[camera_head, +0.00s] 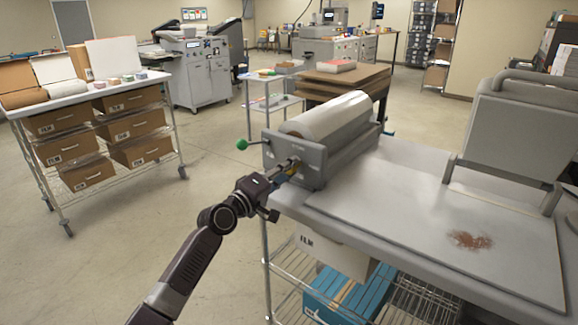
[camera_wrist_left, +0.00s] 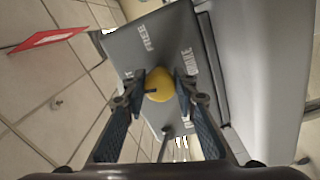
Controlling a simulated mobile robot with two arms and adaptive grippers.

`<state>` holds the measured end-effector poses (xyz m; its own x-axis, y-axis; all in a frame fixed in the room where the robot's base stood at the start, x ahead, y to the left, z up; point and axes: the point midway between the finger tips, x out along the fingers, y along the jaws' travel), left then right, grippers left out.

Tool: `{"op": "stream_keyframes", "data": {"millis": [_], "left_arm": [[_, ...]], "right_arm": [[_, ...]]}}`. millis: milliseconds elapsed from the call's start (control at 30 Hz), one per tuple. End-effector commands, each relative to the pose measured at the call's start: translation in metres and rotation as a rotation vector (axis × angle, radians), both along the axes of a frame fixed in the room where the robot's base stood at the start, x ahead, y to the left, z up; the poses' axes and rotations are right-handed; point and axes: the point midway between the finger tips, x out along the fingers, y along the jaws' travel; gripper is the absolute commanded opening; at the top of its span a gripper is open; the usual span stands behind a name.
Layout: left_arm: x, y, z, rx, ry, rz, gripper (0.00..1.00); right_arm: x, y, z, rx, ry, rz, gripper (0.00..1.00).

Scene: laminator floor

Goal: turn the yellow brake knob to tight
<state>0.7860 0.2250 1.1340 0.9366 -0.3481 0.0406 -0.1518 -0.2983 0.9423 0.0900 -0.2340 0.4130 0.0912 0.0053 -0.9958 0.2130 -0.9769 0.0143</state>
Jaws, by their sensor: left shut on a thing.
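The yellow brake knob (camera_wrist_left: 158,84) sits on the grey end plate (camera_wrist_left: 125,48) of the film roll unit, with printed labels around it. My left gripper (camera_wrist_left: 160,88) is shut on the knob, one finger on each side of it. In the head view my left gripper (camera_head: 289,170) reaches the near end of the unit (camera_head: 316,168) from the left, and only a bit of yellow shows by the fingers. The knob's pointer position cannot be read. My right gripper is not in view.
A white film roll (camera_head: 326,115) lies on the unit. The grey table (camera_head: 420,200) extends right, with a brown stain. A red card (camera_wrist_left: 48,39) shows in the wrist view. Open floor lies left.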

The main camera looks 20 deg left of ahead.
Motion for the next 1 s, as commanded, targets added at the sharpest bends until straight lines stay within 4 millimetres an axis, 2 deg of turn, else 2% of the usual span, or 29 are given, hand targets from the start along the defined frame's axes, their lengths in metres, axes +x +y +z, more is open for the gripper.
{"op": "stream_keyframes", "data": {"millis": [400,933,967,1000], "left_arm": [[-0.0001,-0.0002,0.0006,-0.167,0.06,0.0,0.02],[0.0,0.0003,0.0001,-0.186,0.067,0.001,0.02],[0.0,0.0003,0.0001,-0.186,0.067,0.001,0.28],[0.0,0.0003,0.0001,-0.186,0.067,0.001,0.33]], "right_arm": [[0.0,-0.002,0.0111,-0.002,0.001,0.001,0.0],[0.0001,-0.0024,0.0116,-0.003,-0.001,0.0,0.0],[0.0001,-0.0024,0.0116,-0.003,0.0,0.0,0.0],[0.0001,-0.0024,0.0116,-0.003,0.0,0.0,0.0]]}}
